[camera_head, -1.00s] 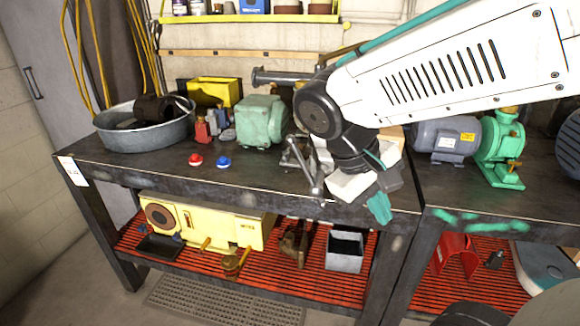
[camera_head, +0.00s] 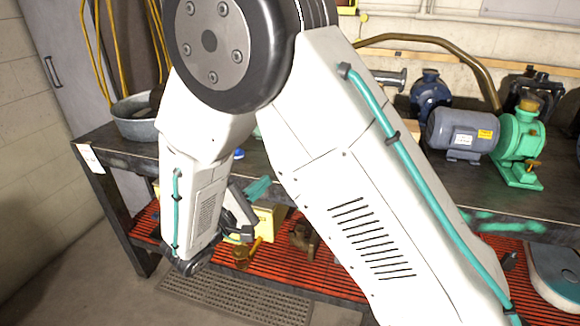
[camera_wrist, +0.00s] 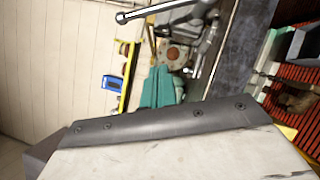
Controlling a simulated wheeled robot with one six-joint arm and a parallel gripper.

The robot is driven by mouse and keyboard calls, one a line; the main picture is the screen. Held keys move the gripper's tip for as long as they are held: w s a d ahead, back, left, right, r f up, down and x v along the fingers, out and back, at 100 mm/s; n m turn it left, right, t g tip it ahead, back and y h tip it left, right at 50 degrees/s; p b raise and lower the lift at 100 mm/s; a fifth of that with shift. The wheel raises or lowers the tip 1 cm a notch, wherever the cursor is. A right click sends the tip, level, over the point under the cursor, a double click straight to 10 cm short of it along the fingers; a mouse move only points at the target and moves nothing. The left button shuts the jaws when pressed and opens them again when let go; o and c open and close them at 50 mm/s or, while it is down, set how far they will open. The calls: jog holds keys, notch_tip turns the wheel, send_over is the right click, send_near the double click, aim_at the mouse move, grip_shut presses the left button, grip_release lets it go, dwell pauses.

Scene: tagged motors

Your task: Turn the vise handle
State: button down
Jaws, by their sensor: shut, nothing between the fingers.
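In the wrist view, a shiny metal bar with a round end, which looks like the vise handle (camera_wrist: 152,11), lies near the top edge. Grey metal parts, probably of the vise (camera_wrist: 205,45), show to its right and below. In the head view my arm hides the vise and its handle. My gripper (camera_head: 258,188) shows there at left centre, in front of the bench's front edge. Its teal fingers (camera_wrist: 160,88) are together and empty in the wrist view, apart from the bar. A grey part of my arm's end covers the lower wrist view.
The dark workbench (camera_head: 110,150) holds a metal basin (camera_head: 135,118), a grey motor (camera_head: 460,132) and a green pump (camera_head: 520,150). The red lower shelf (camera_head: 285,258) holds a yellow machine and a brown part (camera_head: 303,236). Bare floor lies in front at left.

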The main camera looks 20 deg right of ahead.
jog(key=w+d+r, duration=0.2)
jog(key=d+r, duration=0.1)
jog(key=d, duration=0.7)
jog(key=shift+d+r, duration=0.25)
jog(key=shift+d, duration=0.05)
